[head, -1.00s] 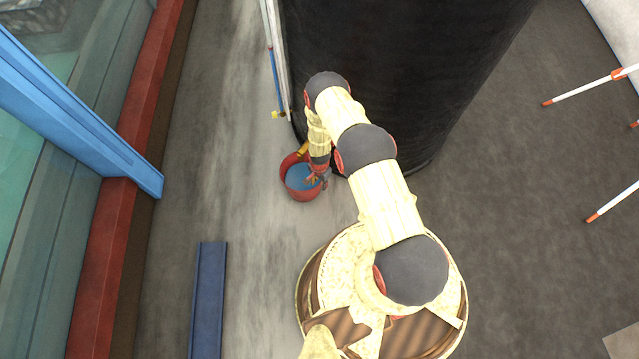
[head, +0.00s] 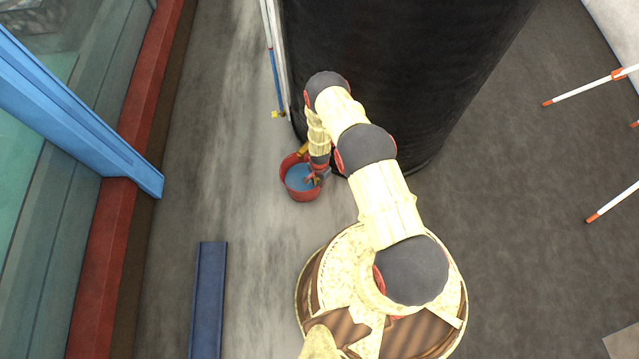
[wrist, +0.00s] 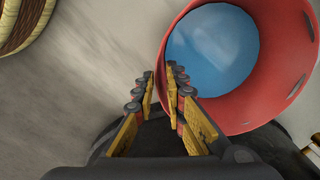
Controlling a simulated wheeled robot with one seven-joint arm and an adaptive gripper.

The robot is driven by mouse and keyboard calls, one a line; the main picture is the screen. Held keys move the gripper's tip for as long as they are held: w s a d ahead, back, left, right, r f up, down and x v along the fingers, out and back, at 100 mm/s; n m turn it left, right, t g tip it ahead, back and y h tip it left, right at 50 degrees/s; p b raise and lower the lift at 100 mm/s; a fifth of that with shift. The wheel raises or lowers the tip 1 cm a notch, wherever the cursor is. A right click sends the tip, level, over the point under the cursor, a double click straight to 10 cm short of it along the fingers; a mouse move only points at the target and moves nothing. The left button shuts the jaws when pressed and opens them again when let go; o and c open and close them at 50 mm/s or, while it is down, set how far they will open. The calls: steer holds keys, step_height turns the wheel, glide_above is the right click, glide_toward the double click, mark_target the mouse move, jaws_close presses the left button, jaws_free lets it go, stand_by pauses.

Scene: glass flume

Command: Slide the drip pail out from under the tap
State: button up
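The drip pail (head: 300,195) is a red round pail with blue inside, standing on the floor at the foot of the dark cylinder. In the wrist view its red wall (wrist: 285,60) fills the upper right. My gripper (head: 318,181) is at the pail's right side in the head view. In the wrist view my gripper (wrist: 160,72) has its fingers a narrow gap apart, at the pail's near left rim. The right finger overlaps the red wall; whether the tips touch the rim is unclear. A yellow piece (head: 303,150), possibly the tap, shows just above the pail.
A large black cylinder (head: 390,70) stands right behind the pail. A blue beam (head: 208,300) lies on the floor at lower left. A red ledge (head: 105,240) and glass wall run along the left. Red-and-white poles (head: 580,90) are at right. Floor left of the pail is clear.

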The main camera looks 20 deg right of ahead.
steer(key=shift+s+f, duration=0.15)
steer(key=shift+s, duration=0.5)
jaws_close()
steer(key=s+d+p, duration=0.2)
steer(key=s+d, duration=0.6)
steer(key=s, duration=0.5)
steer(key=shift+d+p, duration=0.35)
stand_by(3.0)
steer(key=shift+s, duration=0.1)
